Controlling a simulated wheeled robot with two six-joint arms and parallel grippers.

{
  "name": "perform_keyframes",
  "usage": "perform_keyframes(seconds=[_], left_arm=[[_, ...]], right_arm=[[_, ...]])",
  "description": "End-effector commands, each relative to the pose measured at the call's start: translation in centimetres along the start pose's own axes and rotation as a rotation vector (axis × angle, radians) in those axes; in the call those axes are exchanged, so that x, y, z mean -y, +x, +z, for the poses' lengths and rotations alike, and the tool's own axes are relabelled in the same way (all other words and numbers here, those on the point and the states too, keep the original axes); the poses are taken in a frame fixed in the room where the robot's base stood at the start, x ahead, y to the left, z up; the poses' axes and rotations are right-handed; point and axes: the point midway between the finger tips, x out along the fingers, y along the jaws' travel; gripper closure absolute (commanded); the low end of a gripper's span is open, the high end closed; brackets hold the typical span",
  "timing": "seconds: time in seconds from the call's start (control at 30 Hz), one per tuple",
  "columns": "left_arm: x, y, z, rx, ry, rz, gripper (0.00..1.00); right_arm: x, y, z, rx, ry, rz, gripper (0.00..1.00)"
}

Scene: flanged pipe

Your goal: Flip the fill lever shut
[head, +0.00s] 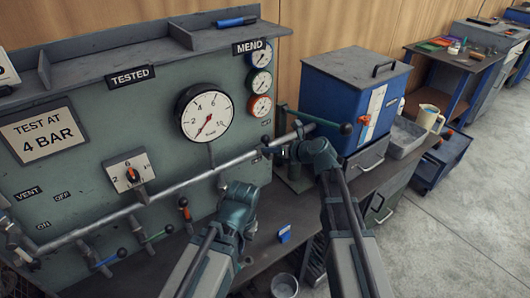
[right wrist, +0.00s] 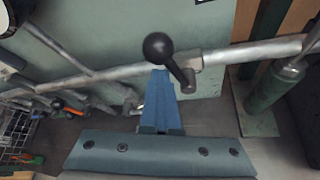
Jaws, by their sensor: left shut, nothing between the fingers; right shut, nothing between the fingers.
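A lever with a black ball knob (right wrist: 159,47) stands on a valve on the grey pipe (right wrist: 100,78) in the right wrist view. No readable label shows that it is the fill lever. My right gripper (right wrist: 161,80) is shut and empty, its blue fingertips just below the knob; I cannot tell whether they touch. In the head view my right gripper (head: 275,150) is at the pipe's right part and hides most of this valve. My left gripper (head: 236,190) is shut and empty in front of the panel, below the big gauge (head: 205,115), whose needle points lower left.
Levers with orange (head: 184,203), green (head: 159,235) and blue (head: 111,260) handles sit along the lower left. A selector knob (head: 131,174) is on the panel. A green stand (head: 295,180) and blue cabinet (head: 345,95) are at the right. A small blue object (head: 285,233) lies on the bench.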

Motion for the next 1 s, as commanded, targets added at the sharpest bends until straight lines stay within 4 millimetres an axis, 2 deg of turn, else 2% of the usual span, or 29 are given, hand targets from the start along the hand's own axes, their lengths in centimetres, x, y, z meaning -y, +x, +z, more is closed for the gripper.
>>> perform_keyframes(seconds=[0.5, 1.0], left_arm=[[0.1, -0.5, 0.0, 0.0, 0.0, 0.0, 1.0], [0.1, -0.6, 0.0, 0.0, 0.0, 0.0, 1.0]], right_arm=[[1.7, -0.6, 1.1, 0.004, 0.001, -0.006, 1.0], [2.1, -0.7, 1.4, 0.006, 0.003, -0.009, 1.0]])
